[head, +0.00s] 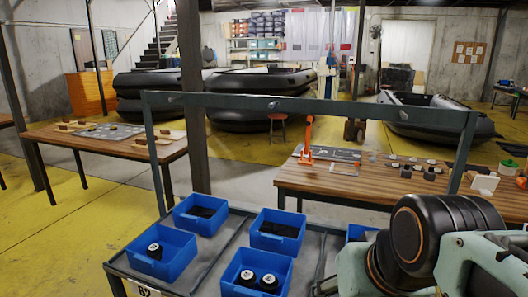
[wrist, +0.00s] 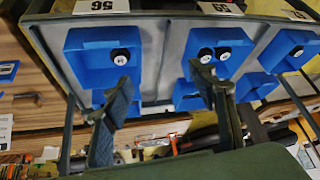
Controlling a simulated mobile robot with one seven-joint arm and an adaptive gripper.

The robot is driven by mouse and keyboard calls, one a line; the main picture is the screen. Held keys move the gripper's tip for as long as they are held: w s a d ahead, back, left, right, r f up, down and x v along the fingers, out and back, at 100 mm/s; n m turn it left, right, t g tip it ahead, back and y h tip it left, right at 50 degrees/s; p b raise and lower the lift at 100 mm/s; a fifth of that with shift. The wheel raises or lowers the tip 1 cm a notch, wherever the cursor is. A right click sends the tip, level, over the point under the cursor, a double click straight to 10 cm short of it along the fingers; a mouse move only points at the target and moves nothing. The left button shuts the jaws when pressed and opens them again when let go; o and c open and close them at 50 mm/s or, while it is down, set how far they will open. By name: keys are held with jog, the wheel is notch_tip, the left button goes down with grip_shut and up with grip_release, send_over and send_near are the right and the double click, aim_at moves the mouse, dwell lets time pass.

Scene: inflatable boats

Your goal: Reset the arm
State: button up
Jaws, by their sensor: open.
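My gripper (wrist: 160,92) shows in the wrist view with its two fingers spread wide apart and nothing between them. It hangs above the grey cart (wrist: 165,50) that carries blue bins. In the head view my arm reaches in from the lower right, and the gripper's fingers are out of that picture. A front-left blue bin (head: 178,262) on the cart holds one black round part with a white top (head: 155,250). A front-middle blue bin (head: 230,272) holds two such parts (head: 258,281).
The cart has a raised grey frame bar (head: 330,106) across its back. Two more blue bins (head: 185,222) (head: 262,238) stand behind the front ones. A wooden table (head: 400,184) with small parts and an orange tool (head: 308,140) stands behind the cart. Another table (head: 100,150) is at left.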

notch_tip(320, 180, up, 16)
jog(key=s+p, duration=0.2)
jog(key=p, duration=1.5)
jog(key=shift+g+h, duration=0.3)
jog(key=shift+f, duration=0.1)
jog(key=shift+c, duration=0.3)
